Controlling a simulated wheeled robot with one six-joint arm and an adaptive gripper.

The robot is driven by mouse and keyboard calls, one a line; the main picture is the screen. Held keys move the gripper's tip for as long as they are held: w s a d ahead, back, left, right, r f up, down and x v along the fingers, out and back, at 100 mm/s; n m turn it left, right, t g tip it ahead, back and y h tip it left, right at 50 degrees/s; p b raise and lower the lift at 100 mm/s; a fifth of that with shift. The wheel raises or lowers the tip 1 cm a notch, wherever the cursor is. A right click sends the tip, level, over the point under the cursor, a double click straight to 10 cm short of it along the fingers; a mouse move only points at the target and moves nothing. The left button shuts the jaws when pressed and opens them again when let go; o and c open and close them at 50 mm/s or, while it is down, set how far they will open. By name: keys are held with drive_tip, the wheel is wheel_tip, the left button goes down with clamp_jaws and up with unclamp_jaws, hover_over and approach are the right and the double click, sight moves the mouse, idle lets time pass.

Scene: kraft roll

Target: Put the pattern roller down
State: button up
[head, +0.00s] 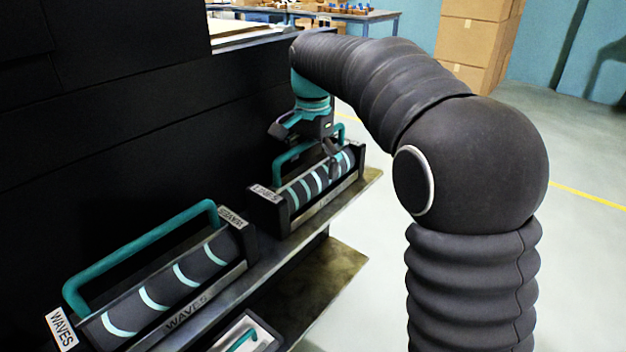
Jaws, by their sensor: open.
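Two dark pattern rollers with pale curved bands and teal bar handles are in the head view. The far roller (320,180) sits in its black cradle on the shelf, with its teal handle (283,163) standing up behind it. The near roller (165,290) is larger in view, and its cradle carries WAVES labels. My gripper (306,143) is open at the far roller, pointing down over its handle. Its fingers overlap the handle in the picture, so I cannot tell whether they touch it. The far cradle's end label is too small to read surely.
The shelf (285,253) runs along a black panel wall (130,120). A lower shelf (330,275) holds another teal-handled item (243,340), partly cut off. Open floor (385,300) lies to the right. Cardboard boxes (475,45) and a blue table (345,15) stand far back.

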drive_tip(key=c, duration=1.4)
drive_tip(key=shift+r, duration=0.1)
drive_tip(key=shift+c, duration=0.3)
drive_tip(key=shift+r, duration=0.15)
